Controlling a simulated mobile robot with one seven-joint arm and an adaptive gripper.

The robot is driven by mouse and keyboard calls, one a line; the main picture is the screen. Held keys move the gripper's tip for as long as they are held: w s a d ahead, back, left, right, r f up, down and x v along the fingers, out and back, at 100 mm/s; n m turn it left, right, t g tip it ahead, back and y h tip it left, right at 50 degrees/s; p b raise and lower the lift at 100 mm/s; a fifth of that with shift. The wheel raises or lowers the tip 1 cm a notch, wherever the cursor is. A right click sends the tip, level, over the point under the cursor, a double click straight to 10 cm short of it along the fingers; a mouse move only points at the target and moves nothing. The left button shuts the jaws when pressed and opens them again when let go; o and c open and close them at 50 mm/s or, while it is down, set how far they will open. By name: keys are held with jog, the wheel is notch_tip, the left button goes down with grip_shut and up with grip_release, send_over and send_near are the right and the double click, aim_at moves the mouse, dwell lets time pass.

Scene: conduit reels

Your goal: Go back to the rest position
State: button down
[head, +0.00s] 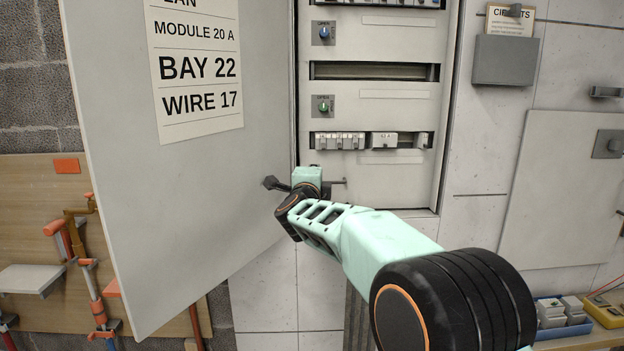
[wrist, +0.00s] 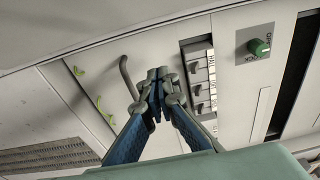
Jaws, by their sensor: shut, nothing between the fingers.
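My gripper shows in the wrist view (wrist: 157,85), its two blue fingers shut with the tips together and nothing between them. It is in front of the lower part of the open electrical cabinet (head: 395,190). A row of breakers (wrist: 199,80) lies just right of the fingertips in the wrist view. In the head view my arm reaches forward to the cabinet's lower left, and the fingers are mostly hidden by my wrist. Whether the fingertips touch the cabinet cannot be told.
The cabinet door (head: 190,190) stands open at left, close beside my wrist, with a label sheet (head: 197,70). A grey holder (head: 504,60) hangs on the right wall. Several modules lie in a blue bin (head: 550,313) at lower right. A green knob (wrist: 259,47) sits above the breakers.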

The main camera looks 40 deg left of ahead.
jog(key=shift+v, duration=2.8)
